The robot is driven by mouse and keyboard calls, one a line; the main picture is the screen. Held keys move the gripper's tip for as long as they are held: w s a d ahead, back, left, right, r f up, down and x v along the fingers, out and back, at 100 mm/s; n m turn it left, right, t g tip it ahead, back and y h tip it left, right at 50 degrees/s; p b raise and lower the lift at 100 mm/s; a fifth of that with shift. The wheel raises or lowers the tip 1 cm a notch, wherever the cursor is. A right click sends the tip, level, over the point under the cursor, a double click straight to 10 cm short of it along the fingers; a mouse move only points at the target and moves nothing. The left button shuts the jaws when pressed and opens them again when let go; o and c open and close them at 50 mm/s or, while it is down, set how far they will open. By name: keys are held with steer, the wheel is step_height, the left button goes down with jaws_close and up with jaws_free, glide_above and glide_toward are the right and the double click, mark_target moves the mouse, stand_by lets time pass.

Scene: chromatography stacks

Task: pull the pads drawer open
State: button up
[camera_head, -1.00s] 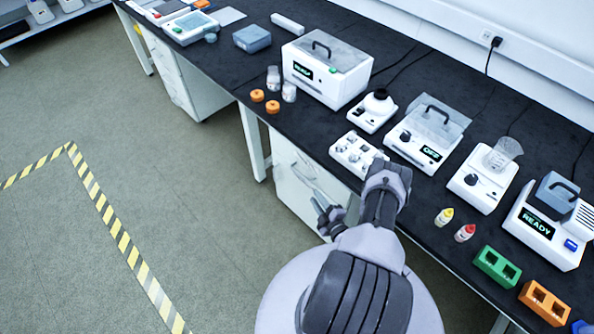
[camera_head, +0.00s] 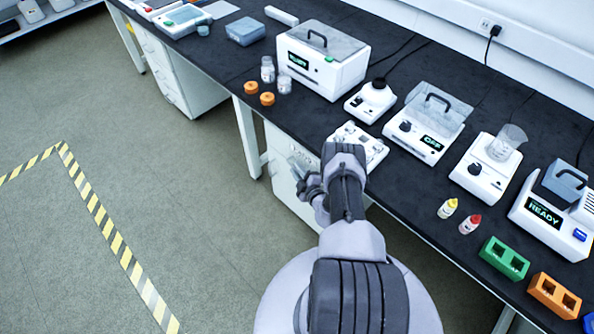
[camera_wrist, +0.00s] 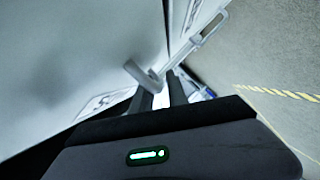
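The white drawer cabinet (camera_head: 282,178) stands under the black bench, left of my arm. No readable label shows which drawer is the pads drawer. My gripper (camera_head: 303,178) is at the cabinet's front in the head view. My arm hides part of the cabinet front, and no drawer shows clearly open.
The black bench top (camera_head: 400,185) carries several instruments, including a white box with a screen (camera_head: 322,72). Two small bottles (camera_head: 458,215) and a green block (camera_head: 503,257) stand near its front edge. The floor left of the cabinet is clear, with striped tape (camera_head: 108,232).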

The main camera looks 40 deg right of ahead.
jaws_close()
stand_by(1.3)
